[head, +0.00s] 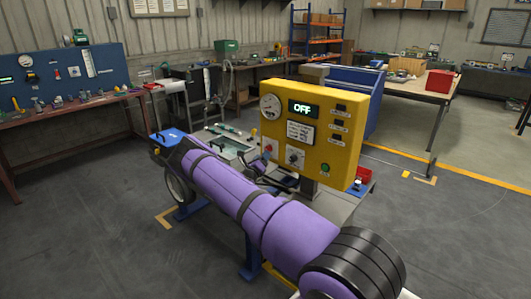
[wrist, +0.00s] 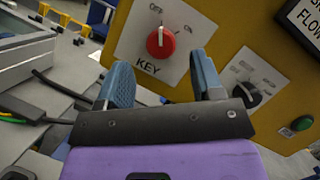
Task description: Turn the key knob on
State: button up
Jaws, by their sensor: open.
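The red key knob (wrist: 160,43) sits on a white plate marked KEY on the yellow control panel (wrist: 205,20). Its white mark points up, toward the upper label, which looks like OFF. In the head view the red knob (head: 268,148) is at the panel's lower left, and the panel's display (head: 304,109) reads OFF. My gripper (wrist: 162,75) is open and empty, its two blue fingers apart below and either side of the knob, apparently not touching it.
A black knob (wrist: 246,95) on another white plate is close to the right finger. A green button (wrist: 302,123) is farther right. A grey tray (wrist: 35,50) and dark cables lie left of the gripper. A blue bin (head: 355,95) stands behind the panel.

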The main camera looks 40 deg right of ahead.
jog(key=shift+x, duration=2.2)
jog(key=shift+s, duration=0.1)
jog(key=c, duration=0.9)
